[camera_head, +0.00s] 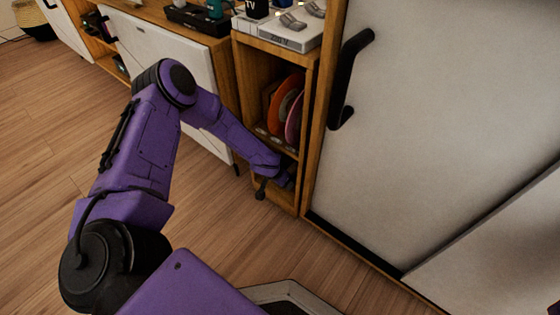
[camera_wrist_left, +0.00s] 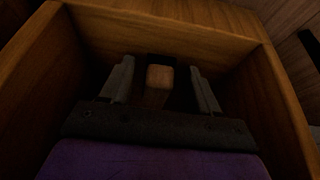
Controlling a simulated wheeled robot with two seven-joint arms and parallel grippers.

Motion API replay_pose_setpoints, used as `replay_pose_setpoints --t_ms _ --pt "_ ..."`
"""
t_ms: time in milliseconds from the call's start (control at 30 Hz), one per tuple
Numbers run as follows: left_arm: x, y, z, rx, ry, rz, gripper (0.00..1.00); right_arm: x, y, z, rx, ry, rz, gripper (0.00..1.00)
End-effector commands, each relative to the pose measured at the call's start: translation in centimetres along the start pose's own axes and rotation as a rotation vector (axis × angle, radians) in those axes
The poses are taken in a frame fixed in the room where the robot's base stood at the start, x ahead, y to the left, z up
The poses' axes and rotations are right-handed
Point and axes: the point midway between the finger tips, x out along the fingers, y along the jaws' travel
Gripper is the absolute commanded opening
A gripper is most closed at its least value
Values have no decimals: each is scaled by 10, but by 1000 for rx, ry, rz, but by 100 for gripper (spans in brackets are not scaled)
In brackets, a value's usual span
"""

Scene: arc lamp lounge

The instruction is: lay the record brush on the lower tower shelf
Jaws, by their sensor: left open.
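My left arm comes in from the left, and its gripper (camera_head: 284,176) is inside the lower opening of the narrow wooden tower (camera_head: 310,100). In the left wrist view the left gripper (camera_wrist_left: 161,68) is open, with one finger on each side of a small block with a light wooden face and dark parts, apparently the record brush (camera_wrist_left: 159,76). The fingers look apart from it. Wooden walls of the lower tower shelf (camera_wrist_left: 36,72) surround them. Whether the brush rests fully on the shelf is too dark to tell. The brush is hidden in the head view. My right gripper is not in view.
Upright orange and pink records (camera_head: 285,103) stand in the compartment above. A grey-white device (camera_head: 283,33) sits on the tower top. A white door with a black handle (camera_head: 350,80) closes the right side. A low white-fronted cabinet (camera_head: 165,60) stands left. Wood floor is clear at left.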

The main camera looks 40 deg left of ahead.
Motion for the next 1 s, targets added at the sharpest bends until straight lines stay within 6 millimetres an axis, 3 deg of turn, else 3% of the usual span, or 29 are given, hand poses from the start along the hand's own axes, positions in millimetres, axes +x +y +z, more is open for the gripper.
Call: replay_pose_setpoints --t_ms 233,500,700,1000 --pt "-22 0 -1 0 -2 1 61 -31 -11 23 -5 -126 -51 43" --pt "-49 0 68 -6 -3 3 61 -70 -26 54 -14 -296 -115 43" --pt "-60 0 102 -4 -2 1 61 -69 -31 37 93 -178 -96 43" --pt "-61 0 110 -1 1 0 61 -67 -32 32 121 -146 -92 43"
